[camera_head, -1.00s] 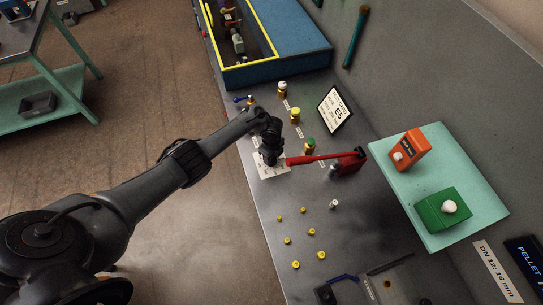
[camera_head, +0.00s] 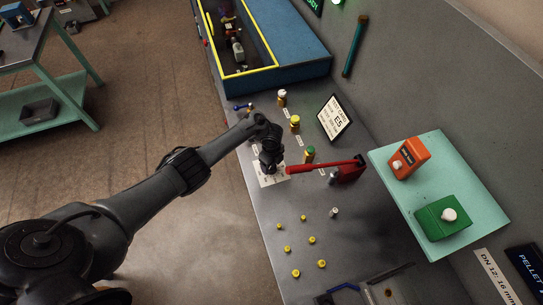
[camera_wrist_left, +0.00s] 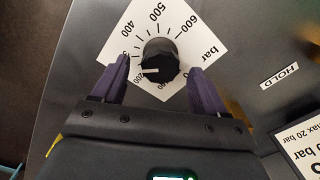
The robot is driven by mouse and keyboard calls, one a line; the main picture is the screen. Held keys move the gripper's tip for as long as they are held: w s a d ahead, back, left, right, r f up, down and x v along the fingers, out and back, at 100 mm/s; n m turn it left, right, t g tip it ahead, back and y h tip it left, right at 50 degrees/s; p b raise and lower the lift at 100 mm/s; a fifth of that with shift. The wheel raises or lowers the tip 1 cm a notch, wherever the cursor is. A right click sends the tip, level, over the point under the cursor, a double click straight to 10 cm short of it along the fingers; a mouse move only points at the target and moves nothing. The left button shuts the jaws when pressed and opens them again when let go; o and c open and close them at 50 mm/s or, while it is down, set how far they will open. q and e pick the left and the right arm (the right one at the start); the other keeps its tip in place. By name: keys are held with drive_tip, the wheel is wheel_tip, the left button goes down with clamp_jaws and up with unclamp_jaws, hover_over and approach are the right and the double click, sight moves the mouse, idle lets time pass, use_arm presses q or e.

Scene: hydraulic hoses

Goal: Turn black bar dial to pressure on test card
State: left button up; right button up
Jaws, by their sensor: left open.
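In the left wrist view, the round black bar dial (camera_wrist_left: 160,58) sits on a white square scale plate (camera_wrist_left: 182,28) marked from about 200 to 600 bar. Its white pointer mark faces left, toward the low end of the scale. My left gripper (camera_wrist_left: 160,82) is open, with one finger on each side of the dial; whether they touch it I cannot tell. In the head view, my left gripper (camera_head: 268,166) stands over the plate (camera_head: 272,178) and hides the dial.
A red-handled lever (camera_head: 325,166) lies just right of my left gripper. Capped fittings (camera_head: 295,123) stand behind it, and several small yellow caps (camera_head: 303,218) lie in front. A teal board (camera_head: 470,185) holds an orange box (camera_head: 409,158) and a green box (camera_head: 442,217).

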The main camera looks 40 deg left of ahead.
sight(272, 166)
use_arm(q)
wheel_tip(272, 166, up, 10)
drive_tip(key=p, duration=0.2)
drive_tip(key=shift+p, duration=0.3)
drive_tip(key=shift+s, duration=0.1)
